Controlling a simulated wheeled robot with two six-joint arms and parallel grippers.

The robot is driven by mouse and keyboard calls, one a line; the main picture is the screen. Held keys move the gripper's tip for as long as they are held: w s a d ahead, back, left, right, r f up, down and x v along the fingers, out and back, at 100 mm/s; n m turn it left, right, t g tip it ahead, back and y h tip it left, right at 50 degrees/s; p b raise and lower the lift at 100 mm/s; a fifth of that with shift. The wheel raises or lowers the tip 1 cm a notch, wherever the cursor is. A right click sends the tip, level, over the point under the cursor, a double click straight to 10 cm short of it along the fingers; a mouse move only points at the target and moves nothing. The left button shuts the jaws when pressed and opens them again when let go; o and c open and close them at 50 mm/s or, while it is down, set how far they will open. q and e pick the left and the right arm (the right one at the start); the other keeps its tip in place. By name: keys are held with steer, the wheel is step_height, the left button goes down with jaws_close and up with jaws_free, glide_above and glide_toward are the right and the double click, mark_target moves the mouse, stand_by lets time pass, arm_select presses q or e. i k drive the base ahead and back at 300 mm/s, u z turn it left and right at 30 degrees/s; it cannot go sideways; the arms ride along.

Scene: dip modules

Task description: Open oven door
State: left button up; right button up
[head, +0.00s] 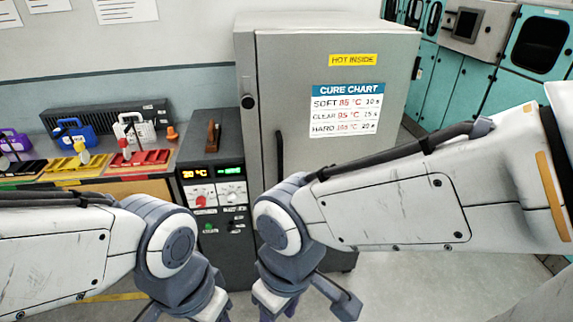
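The oven is a tall grey cabinet with a grey door (350,165) on its front, carrying a yellow "HOT INSIDE" label and a cure chart. The door looks shut. Its black upright handle (280,155) is near the door's left edge, and the lower door is hidden behind my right arm. My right gripper (282,308) points down at the bottom edge, below and apart from the handle. My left gripper (208,312) is at the bottom edge to its left. Both fingertips are partly cut off, so their opening is unclear.
A dark control box (225,245) with a lit display and dials stands left of the oven. A bench at left holds colored trays (140,160) and small containers. Teal cabinets (520,90) stand at the back right. Grey floor (395,290) is clear at lower right.

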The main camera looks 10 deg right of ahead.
mark_target(328, 98)
steer(key=u, duration=0.05)
steer(key=k, duration=0.15)
steer(key=z, duration=1.25)
steer(key=i, duration=1)
steer(key=u, duration=2.15)
steer(key=i, duration=0.5)
steer(key=z, duration=0.05)
